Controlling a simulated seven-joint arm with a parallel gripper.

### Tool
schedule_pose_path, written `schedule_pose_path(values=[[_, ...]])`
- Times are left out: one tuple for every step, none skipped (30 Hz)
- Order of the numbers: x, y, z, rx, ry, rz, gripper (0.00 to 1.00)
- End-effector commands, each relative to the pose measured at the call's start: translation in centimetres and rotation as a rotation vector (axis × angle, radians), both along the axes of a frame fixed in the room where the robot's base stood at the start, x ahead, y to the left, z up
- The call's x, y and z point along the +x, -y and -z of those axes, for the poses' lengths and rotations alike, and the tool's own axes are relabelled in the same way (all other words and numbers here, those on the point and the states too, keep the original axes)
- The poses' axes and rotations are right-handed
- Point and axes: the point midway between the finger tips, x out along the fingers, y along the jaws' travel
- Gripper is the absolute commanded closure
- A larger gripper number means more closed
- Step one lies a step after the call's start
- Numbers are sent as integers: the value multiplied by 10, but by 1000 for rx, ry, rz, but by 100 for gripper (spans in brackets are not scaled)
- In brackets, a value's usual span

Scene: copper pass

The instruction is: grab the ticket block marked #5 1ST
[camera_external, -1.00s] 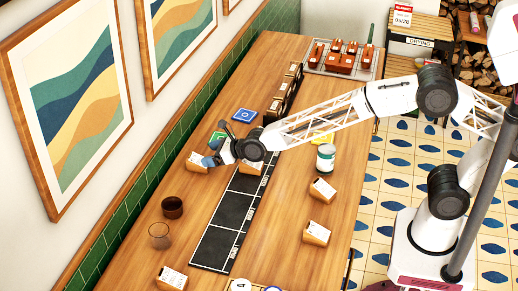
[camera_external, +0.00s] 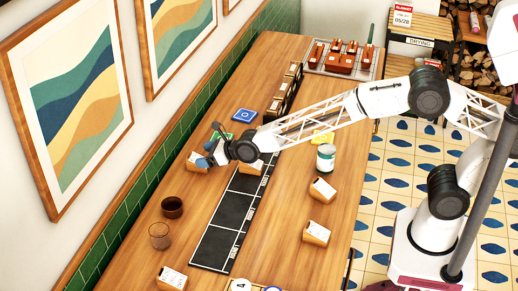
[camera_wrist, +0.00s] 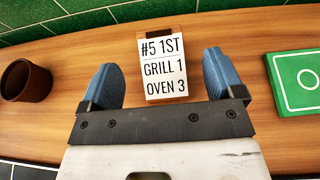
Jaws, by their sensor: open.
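The ticket block marked #5 1ST (camera_wrist: 163,66) is a wooden block with a white slip that also reads GRILL 1 and OVEN 3. It stands on the wooden table near the tiled wall, and shows in the external view (camera_external: 194,166). My gripper (camera_wrist: 163,82) is open, with its two blue fingers apart on the left and right of the block's lower part in the wrist view. In the external view my gripper (camera_external: 208,160) is close to the block's right side. I cannot tell whether the fingers touch it.
A brown cup (camera_wrist: 26,80) is left of the block and a green square card (camera_wrist: 297,82) is right of it. A clear glass (camera_external: 159,235) stands nearer. A black slotted strip (camera_external: 226,220) runs along the table, with another ticket block (camera_external: 250,167) at its far end.

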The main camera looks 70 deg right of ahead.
Motion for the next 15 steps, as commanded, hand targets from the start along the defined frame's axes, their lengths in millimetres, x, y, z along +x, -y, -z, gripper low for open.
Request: schedule_pose_path(values=[[2, 0, 1, 0, -1, 0, 13], [3, 0, 2, 0, -1, 0, 13], [5, 0, 3, 0, -1, 0, 13], [7, 0, 4, 0, -2, 0, 13], [9, -1, 5, 0, -1, 0, 13], [12, -1, 6, 0, -1, 0, 13], [14, -1, 6, 0, -1, 0, 13], [16, -1, 7, 0, -1, 0, 13], [18, -1, 9, 0, -2, 0, 13], [20, -1, 10, 0, -2, 0, 13], [22, -1, 10, 0, -1, 0, 13], [25, -1, 11, 0, -1, 0, 13], [27, -2, 12, 0, -1, 0, 13], [29, -2, 13, 0, -1, 0, 13], [31, -2, 14, 0, -1, 0, 13]])
